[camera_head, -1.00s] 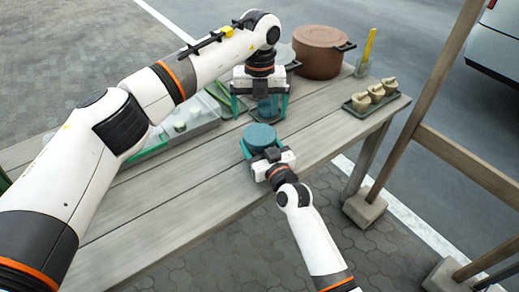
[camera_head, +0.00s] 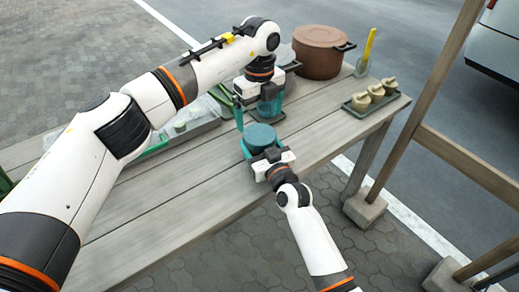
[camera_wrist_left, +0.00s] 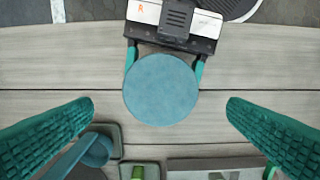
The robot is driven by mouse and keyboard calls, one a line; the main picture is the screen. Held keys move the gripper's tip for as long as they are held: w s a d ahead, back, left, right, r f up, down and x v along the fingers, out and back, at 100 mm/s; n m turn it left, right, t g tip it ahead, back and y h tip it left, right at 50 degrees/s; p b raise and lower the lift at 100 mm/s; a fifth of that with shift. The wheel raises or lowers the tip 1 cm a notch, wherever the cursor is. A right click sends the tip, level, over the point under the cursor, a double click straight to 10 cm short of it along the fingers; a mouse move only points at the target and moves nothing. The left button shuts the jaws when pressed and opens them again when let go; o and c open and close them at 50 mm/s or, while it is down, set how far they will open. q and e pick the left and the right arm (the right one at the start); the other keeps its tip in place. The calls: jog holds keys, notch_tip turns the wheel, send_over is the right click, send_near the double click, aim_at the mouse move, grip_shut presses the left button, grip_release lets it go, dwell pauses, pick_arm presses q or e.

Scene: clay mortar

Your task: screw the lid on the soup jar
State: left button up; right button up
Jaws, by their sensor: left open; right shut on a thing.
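A round, flat teal disc, the lid by its look, (camera_head: 261,136) sits at the table's front half; it also shows in the left wrist view (camera_wrist_left: 160,90). My right gripper (camera_head: 264,155) is shut around its near side, its two fingers showing on either side in the left wrist view. The disc hides what is under it, so I cannot tell how it sits on the soup jar. My left gripper (camera_head: 257,116) is open and empty, pointing down just behind the disc in the head view. In its wrist view its fingers stand wide apart, left and right of the disc, not touching it.
A blue-green cup-like thing (camera_wrist_left: 95,150) stands behind the disc. A brown pot (camera_head: 319,52), a tray (camera_head: 377,103) with several beige pieces and a yellow-handled tool (camera_head: 369,45) are at the back right. A grey tray (camera_head: 197,130) lies left.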

aim_at(260, 134)
pick_arm(q)
notch_tip(260, 134, down, 7)
jog(key=shift+r, duration=0.15)
dwell(0.4)
jog(key=c, duration=1)
jog(key=m, duration=0.6)
jog(key=shift+m, duration=0.4)
jog(key=m, duration=0.6)
jog(key=shift+m, duration=0.3)
jog(key=m, duration=0.6)
jog(key=shift+m, duration=0.3)
jog(key=m, duration=0.5)
jog(key=o, duration=1.1)
jog(key=shift+c, duration=0.2)
notch_tip(260, 134, up, 12)
